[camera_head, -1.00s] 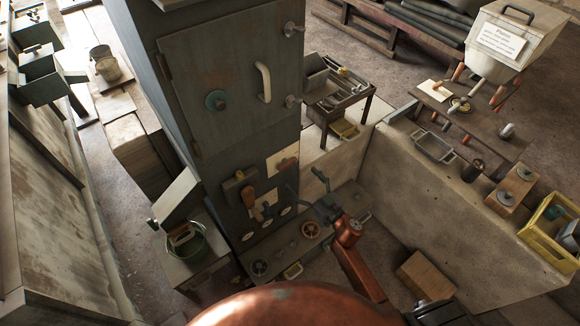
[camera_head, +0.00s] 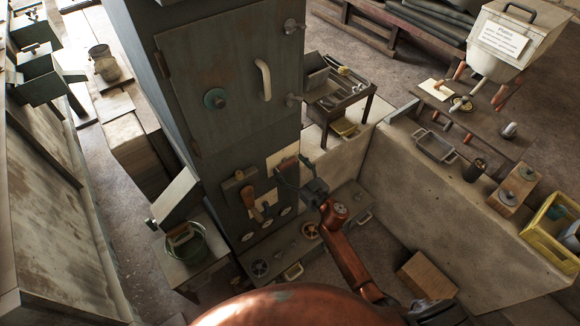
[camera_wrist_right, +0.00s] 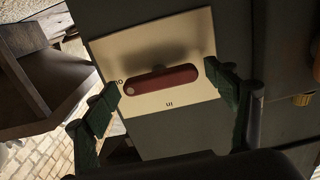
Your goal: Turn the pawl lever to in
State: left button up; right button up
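The pawl lever (camera_wrist_right: 160,82) is a dark red bar on a cream plate (camera_wrist_right: 195,35). In the right wrist view it lies nearly level, slightly tilted. Its left end has a pale dot and points at a partly covered label starting with "O"; the "IN" label appears upside down below its middle. My right gripper (camera_wrist_right: 163,93) is open, one green finger near each end of the lever; I cannot tell whether they touch. In the head view my right gripper (camera_head: 290,173) is in front of the plate (camera_head: 276,158) and covers much of the lever. My left gripper is not in view.
The plate is on a tall dark cabinet (camera_head: 228,85). Left of it are a brown lever (camera_head: 256,209) and several small dials. A low panel with handwheels (camera_head: 310,231) lies below. A concrete wall (camera_head: 430,200) stands to the right.

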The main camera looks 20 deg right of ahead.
jog(key=c, duration=0.9)
jog(key=shift+c, duration=0.2)
jog(key=shift+n, duration=0.3)
jog(key=n, duration=0.2)
jog(key=shift+n, duration=0.3)
jog(key=n, duration=0.3)
jog(key=shift+n, duration=0.4)
jog(key=n+b, duration=0.1)
jog(key=n, duration=0.4)
jog(key=shift+f, duration=0.1)
jog(key=n+b, duration=0.2)
jog(key=n, duration=0.3)
jog(key=shift+n, duration=0.4)
